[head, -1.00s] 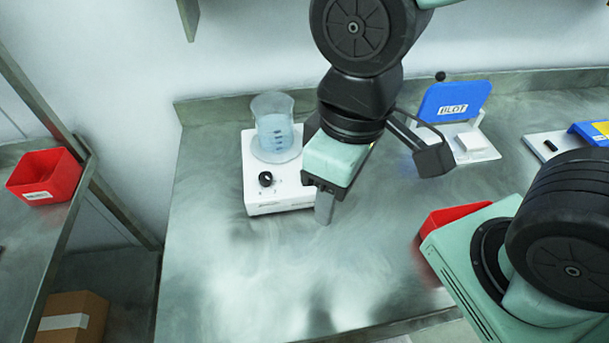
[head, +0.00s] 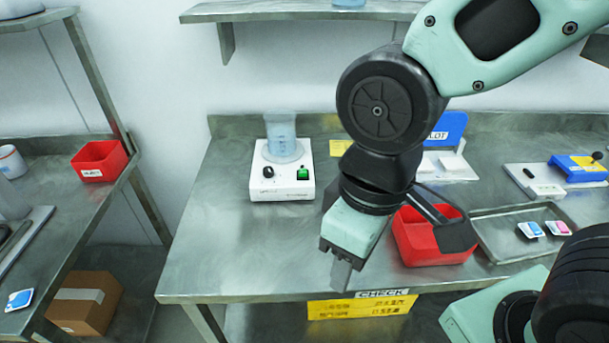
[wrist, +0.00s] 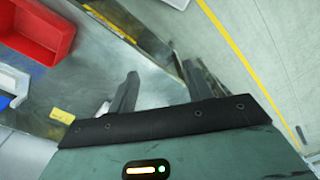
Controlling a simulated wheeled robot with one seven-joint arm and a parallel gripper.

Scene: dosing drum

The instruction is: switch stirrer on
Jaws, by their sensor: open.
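The white stirrer (head: 282,187) stands on the left part of the metal bench in the head view. Its front panel has a black knob (head: 268,172) and a green rocker switch (head: 303,174); the switch looks green, but I cannot tell which way it is tipped. A clear beaker (head: 281,135) with bluish liquid stands on its top plate. My gripper (head: 343,275) is over the front of the bench, to the right of and nearer than the stirrer, touching nothing visible. In the wrist view my gripper (wrist: 157,85) has its two fingers apart with nothing between them.
A red bin (head: 425,250) stands just right of my gripper. A metal tray (head: 495,240) with small packs lies further right. A blue-and-white device (head: 449,128) is behind my arm. A shelf (head: 290,12) hangs above. The bench in front of the stirrer is clear.

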